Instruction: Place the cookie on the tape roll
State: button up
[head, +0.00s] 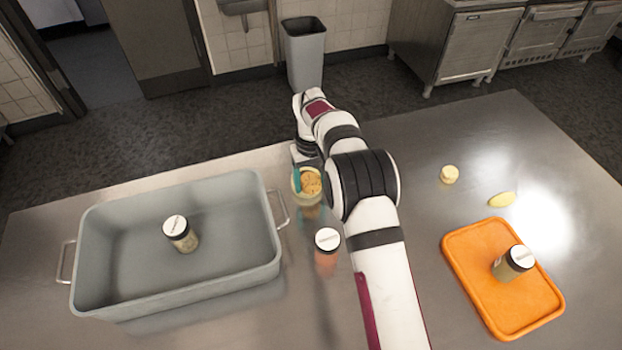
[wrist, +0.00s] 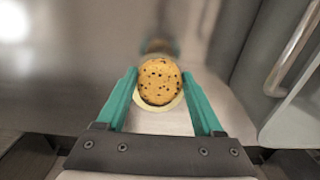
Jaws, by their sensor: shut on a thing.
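The cookie (wrist: 159,80), round and golden brown with dark chips, sits between the teal fingers of my gripper (wrist: 159,74) in the wrist view. The gripper is shut on it. In the head view the cookie (head: 312,181) shows beside a teal finger, left of my arm. A pale cream, round rim (wrist: 160,104), which looks like the tape roll, shows just under the cookie's near edge. Most of it is hidden, and I cannot tell whether the cookie touches it.
A grey pan (head: 100,212) holding a jar (head: 181,233) stands left. Another jar (head: 327,250) stands in front of the cookie. An orange tray (head: 490,300) with a jar (head: 513,262) lies right. Behind it are a small cream piece (head: 449,175) and a yellow oblong piece (head: 502,199).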

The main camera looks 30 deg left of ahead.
aim_at(311, 181)
jog(key=o, duration=1.4)
jog(key=shift+f, duration=0.15)
jog(key=shift+c, duration=0.2)
notch_tip(311, 181, up, 12)
jog(key=s+d+r+m+y, duration=0.1)
jog(key=s+d+r+m, duration=0.4)
jog(key=d, duration=0.6)
jog(key=s+d+r+m, duration=0.3)
jog(key=s+d+r, duration=0.25)
jog(key=d, duration=0.45)
jog(key=s+d+f+m, duration=0.2)
jog(key=s+d+m, duration=0.1)
jog(key=s, duration=0.6)
jog(key=s+d+f+m, duration=0.2)
jog(key=s+d, duration=0.3)
jog(key=s, duration=0.5)
jog(key=shift+s+d+f+m+y, duration=0.2)
jog(key=shift+d+f+m+y, duration=0.15)
jog(key=shift+m, duration=0.45)
